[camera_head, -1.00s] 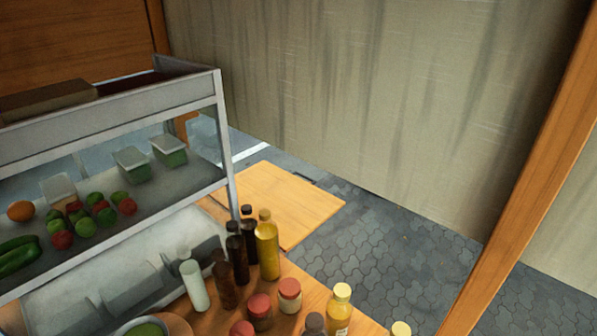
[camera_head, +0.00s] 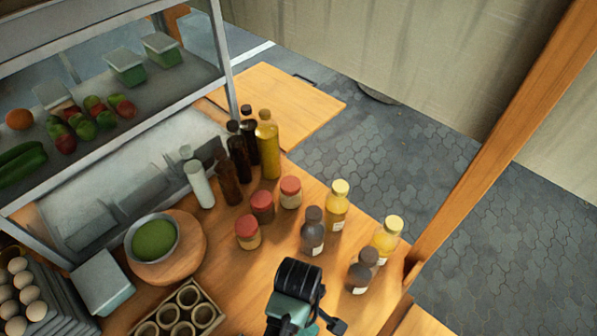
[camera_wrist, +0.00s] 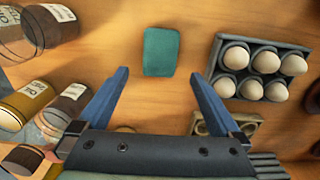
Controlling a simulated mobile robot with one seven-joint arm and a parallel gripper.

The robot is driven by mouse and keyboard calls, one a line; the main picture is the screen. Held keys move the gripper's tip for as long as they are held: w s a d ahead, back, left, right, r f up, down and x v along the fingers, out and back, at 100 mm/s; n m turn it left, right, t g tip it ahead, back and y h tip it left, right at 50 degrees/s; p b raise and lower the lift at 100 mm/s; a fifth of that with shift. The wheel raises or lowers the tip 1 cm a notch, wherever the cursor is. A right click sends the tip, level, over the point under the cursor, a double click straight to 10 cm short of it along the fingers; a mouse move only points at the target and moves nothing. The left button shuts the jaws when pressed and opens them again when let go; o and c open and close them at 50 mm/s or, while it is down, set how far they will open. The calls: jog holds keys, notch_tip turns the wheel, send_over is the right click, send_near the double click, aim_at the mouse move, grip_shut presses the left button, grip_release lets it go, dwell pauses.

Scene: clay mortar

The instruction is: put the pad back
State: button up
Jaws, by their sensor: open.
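A flat, dark green rectangular pad (camera_wrist: 161,52) lies on the wooden counter in the wrist view. My gripper (camera_wrist: 159,75) is open, with its two blue fingers spread wide and nothing between them. The pad appears just beyond the fingertips, roughly centred between them and apart from both. In the head view only part of my arm shows at the bottom edge; I cannot make out the fingers or the pad there.
Several bottles and jars (camera_head: 313,232) crowd the counter right of centre. A bowl of green stuff (camera_head: 153,240) stands on a round board. A holder with round cups (camera_head: 181,312) and eggs (camera_head: 22,291) are at lower left. An egg tray (camera_wrist: 251,67) lies right of the pad.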

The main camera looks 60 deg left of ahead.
jog(key=shift+r, duration=0.75)
jog(key=w+a+r+m+t+y, duration=0.2)
jog(key=w+r+m+t+y, duration=0.3)
jog(key=w+r, duration=0.85)
jog(key=w+d+r+m+t+h, duration=0.1)
jog(key=w+d+r+m+t, duration=0.25)
jog(key=w+r, duration=0.55)
jog(key=w+d+r+m+t, duration=0.2)
jog(key=w+r+t, duration=0.25)
jog(key=r, duration=0.75)
jog(key=s+d+r+m+t+h, duration=0.1)
jog(key=d+r+m+t, duration=0.25)
jog(key=r, duration=0.85)
jog(key=s+d+r+m+t, duration=0.15)
jog(key=d+r+t, duration=0.35)
jog(key=r, duration=0.6)
jog(key=s+d+r+m+t+h, duration=0.1)
jog(key=s+d+r+m+t, duration=0.1)
jog(key=s+r, duration=0.3)
jog(key=s+d+r+m+t+h, duration=0.2)
jog(key=s+d+r+m+t, duration=0.1)
jog(key=r, duration=0.6)
jog(key=shift+s+d+r+t, duration=0.2)
jog(key=shift+s+d+t, duration=0.35)
jog(key=shift+s, duration=0.4)
